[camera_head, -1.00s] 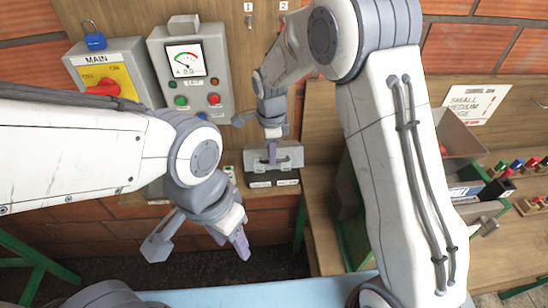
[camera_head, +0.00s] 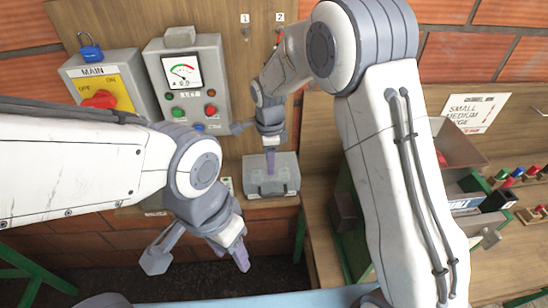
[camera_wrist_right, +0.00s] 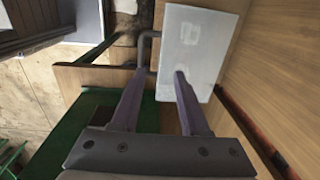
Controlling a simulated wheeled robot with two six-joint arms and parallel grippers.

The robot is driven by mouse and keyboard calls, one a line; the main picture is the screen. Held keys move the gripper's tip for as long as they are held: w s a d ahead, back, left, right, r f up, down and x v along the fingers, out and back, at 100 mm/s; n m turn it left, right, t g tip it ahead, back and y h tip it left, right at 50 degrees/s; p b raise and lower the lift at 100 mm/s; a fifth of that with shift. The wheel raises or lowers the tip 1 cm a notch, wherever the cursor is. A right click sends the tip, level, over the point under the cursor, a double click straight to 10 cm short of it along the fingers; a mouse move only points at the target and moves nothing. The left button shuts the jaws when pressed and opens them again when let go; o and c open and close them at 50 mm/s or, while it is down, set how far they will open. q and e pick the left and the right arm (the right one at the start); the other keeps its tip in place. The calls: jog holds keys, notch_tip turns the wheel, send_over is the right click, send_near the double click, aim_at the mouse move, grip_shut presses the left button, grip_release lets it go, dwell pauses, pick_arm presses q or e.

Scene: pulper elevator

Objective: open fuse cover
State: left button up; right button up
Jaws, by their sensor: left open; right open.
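The grey fuse cover (camera_head: 284,178) is on the wooden panel below the meter box, tilted outward, with its handle at the lower front edge. In the right wrist view the cover is a pale flat plate (camera_wrist_right: 200,45) with a bar handle (camera_wrist_right: 144,48) on its left edge. My right gripper (camera_head: 270,172) is at the cover, its fingers open. In the wrist view its fingertips (camera_wrist_right: 160,72) are apart, one overlapping the plate, the other near the handle; contact is unclear. My left gripper (camera_head: 199,258) is open and empty, low at the left.
The meter box (camera_head: 213,60) with buttons and the main switch box (camera_head: 128,74) with a red knob and blue padlock (camera_head: 91,52) are on the panel. My right arm hides part of the right bench (camera_head: 318,215). Red and green items lie further right.

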notch_tip(320, 180, up, 10)
jog(key=b, duration=0.3)
jog(key=shift+s+d+r, duration=0.15)
jog(key=shift+d+r, duration=0.05)
jog(key=shift+d, duration=0.15)
